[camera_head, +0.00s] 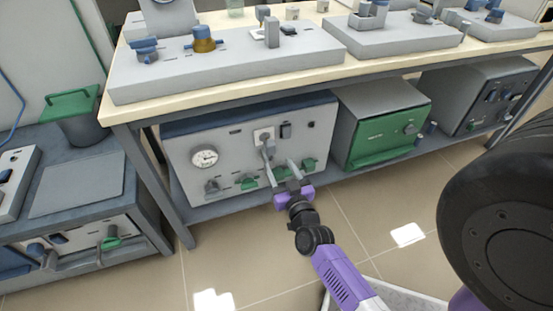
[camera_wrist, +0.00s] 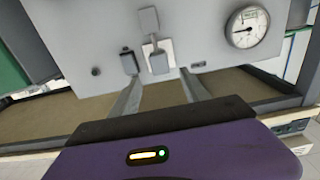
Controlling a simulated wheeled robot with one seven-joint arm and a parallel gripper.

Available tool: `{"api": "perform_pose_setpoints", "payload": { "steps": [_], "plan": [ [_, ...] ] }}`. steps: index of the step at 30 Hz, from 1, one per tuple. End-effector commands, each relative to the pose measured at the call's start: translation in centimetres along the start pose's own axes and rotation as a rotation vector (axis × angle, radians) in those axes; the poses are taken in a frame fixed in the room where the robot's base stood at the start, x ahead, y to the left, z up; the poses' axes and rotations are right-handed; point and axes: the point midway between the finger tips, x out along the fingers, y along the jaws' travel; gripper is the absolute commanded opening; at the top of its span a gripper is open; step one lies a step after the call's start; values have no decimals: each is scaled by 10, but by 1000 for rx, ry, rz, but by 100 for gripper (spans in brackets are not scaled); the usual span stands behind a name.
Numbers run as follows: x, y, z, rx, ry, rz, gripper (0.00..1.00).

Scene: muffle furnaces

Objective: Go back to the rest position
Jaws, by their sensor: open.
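My gripper (camera_head: 282,174) is in front of the grey unit (camera_head: 222,142) on the shelf under the bench. Its two grey fingers are apart, with nothing seen between them, and point at the unit's front panel. A lever on a pale plate (camera_head: 263,134) and a dark switch (camera_head: 286,131) are just above the fingertips in the head view. In the wrist view the fingers (camera_wrist: 163,92) reach toward the panel near the lever plate (camera_wrist: 158,56) and the dark switch (camera_wrist: 130,62). I cannot tell whether a fingertip touches the panel.
A round gauge (camera_head: 204,157) is on the panel's left side. A green-fronted box (camera_head: 383,136) stands to the right on the shelf. The bench top (camera_head: 118,108) overhangs the unit. Open floor (camera_head: 350,205) lies in front.

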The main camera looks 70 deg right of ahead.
Motion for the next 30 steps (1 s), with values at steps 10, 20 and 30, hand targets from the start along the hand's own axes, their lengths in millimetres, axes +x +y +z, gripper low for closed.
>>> {"api": "perform_pose_setpoints", "payload": {
  "steps": [10,20,30],
  "plan": [
    [-4,0,0,0,0,-1,55],
    [-4,0,0,1,0,0,55],
    [-28,-21,-42,81,52,-72,55]
  ]
}}
